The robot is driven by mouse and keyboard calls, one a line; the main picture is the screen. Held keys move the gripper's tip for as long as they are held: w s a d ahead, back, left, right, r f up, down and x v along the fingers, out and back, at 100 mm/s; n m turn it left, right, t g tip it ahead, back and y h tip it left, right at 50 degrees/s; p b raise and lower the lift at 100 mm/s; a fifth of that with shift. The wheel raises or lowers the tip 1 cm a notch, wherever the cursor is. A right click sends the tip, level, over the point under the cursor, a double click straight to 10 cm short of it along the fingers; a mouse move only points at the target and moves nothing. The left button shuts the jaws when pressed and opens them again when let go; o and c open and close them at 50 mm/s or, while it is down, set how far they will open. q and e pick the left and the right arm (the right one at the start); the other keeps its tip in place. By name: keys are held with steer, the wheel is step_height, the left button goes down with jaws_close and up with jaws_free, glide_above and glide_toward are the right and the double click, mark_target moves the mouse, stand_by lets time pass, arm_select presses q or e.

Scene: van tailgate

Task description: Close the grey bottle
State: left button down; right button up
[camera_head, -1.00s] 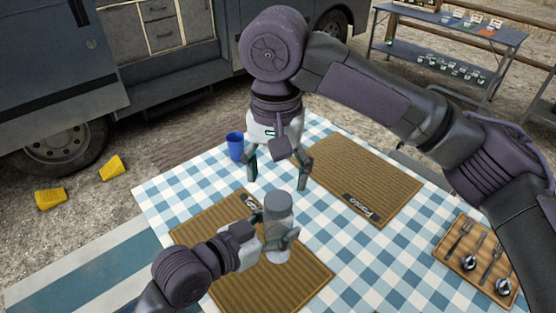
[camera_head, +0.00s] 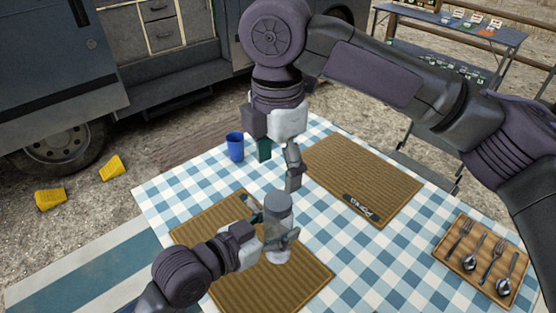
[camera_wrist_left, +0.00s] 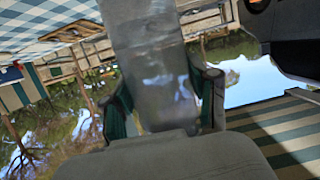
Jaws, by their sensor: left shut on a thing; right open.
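The grey bottle (camera_head: 279,213) stands upright over the nearer brown placemat, with a grey top. My left gripper (camera_head: 276,230) is shut around its body from the left. In the left wrist view the grey bottle (camera_wrist_left: 155,60) fills the space between the fingers of my left gripper (camera_wrist_left: 165,105). My right gripper (camera_head: 279,165) is open and empty, above and just behind the bottle, pointing down. It is apart from the bottle top. I cannot tell whether the grey top is a separate cap.
A blue cup (camera_head: 235,147) stands left of my right gripper. Another placemat (camera_head: 370,180) lies to the right. A wooden tray (camera_head: 447,261) with cutlery is at the table's right. Much of the checked cloth (camera_head: 370,270) is clear. A van stands behind.

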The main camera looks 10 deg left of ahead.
mark_target(278, 200)
steer(key=n, duration=0.6)
steer(key=shift+r, duration=0.2)
step_height(278, 200, down, 8)
steer(key=shift+f, duration=0.1)
stand_by(0.4)
